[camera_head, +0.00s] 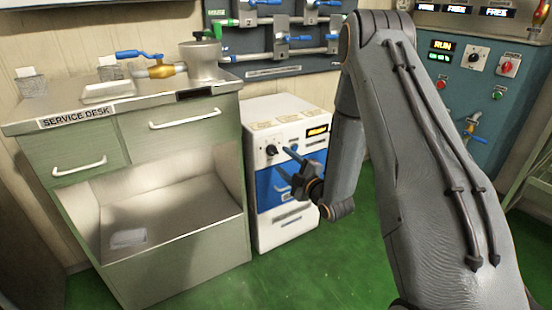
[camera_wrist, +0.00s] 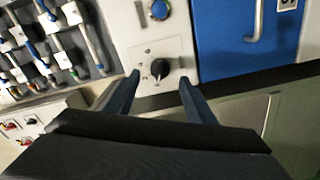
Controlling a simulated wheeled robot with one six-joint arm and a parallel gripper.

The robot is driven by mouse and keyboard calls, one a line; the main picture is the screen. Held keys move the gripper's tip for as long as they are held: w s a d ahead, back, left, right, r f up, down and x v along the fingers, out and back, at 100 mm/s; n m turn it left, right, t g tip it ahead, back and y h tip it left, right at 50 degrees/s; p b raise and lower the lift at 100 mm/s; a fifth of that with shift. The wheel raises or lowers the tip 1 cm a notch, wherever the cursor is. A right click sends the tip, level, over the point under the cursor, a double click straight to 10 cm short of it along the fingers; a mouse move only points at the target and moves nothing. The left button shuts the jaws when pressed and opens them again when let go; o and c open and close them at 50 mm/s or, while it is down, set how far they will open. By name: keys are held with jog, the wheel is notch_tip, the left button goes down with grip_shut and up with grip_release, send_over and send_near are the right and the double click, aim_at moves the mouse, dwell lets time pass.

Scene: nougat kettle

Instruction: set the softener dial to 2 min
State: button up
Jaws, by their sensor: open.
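The softener is a white cabinet (camera_head: 262,118) with a blue door, standing on the green floor right of the service desk. Its small black dial (camera_head: 271,150) is on the upper left of the front, beside a blue button (camera_head: 294,146) and a lit amber display (camera_head: 317,131). In the wrist view the dial (camera_wrist: 159,68) shows between and beyond my fingers, with a pale pointer mark; its scale text is too small to read. My gripper (camera_wrist: 157,82) is open, with nothing between its fingers. In the head view my gripper (camera_head: 287,164) is in front of the cabinet, near the dial.
The service desk (camera_head: 190,145) stands close on the left, with a metal pot (camera_head: 203,62) and a blue-handled valve (camera_head: 140,55) on top. A pipe panel (camera_head: 275,35) hangs behind. A teal control panel (camera_head: 470,90) is at right. Green floor in front is clear.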

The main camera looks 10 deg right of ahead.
aim_at(275, 154)
jog(key=b+x, duration=0.1)
jog(key=x, duration=0.4)
jog(key=shift+w+a, duration=0.15)
jog(key=shift+w, duration=0.2)
jog(key=shift+c, duration=0.3)
jog(key=c, duration=1)
